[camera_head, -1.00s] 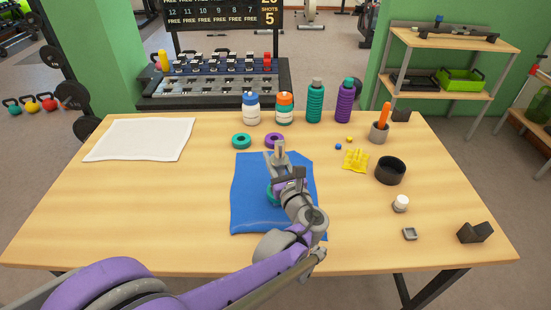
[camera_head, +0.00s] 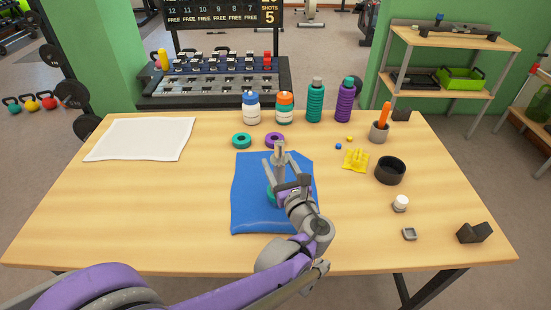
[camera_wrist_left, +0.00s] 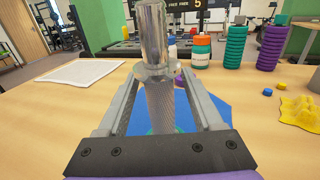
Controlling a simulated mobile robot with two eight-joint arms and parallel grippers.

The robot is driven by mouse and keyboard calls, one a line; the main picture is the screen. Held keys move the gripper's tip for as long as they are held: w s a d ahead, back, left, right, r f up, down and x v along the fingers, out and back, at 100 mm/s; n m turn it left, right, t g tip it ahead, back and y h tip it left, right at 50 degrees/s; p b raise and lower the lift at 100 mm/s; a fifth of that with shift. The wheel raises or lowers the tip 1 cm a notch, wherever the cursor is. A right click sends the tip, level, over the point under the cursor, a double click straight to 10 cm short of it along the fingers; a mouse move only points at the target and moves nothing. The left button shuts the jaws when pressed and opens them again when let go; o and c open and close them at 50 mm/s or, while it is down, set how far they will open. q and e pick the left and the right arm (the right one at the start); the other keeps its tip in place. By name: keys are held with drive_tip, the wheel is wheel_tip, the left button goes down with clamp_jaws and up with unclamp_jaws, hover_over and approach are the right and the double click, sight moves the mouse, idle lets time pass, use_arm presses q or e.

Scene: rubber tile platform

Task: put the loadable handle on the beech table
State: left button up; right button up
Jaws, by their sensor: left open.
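The loadable handle (camera_head: 280,156) is a grey metal rod standing upright over the blue towel (camera_head: 250,218) on the beech table (camera_head: 130,215). In the left wrist view the handle (camera_wrist_left: 155,45) has a shiny upper part, a collar and a knurled grip below. A teal disc (camera_head: 271,194) shows partly near its foot, mostly behind my gripper. My left gripper (camera_head: 282,168) is open, with one finger on each side of the handle; it also shows in the left wrist view (camera_wrist_left: 160,98). The handle's foot is hidden. My right gripper is not in view.
A teal ring (camera_head: 241,141) and a purple ring (camera_head: 274,139) lie just behind the towel, with several bottles farther back. A white towel (camera_head: 140,138) lies at left. The table's front left is clear.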

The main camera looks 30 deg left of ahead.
use_arm(q)
drive_tip(key=v, duration=0.9)
drive_tip(key=shift+s, duration=0.15)
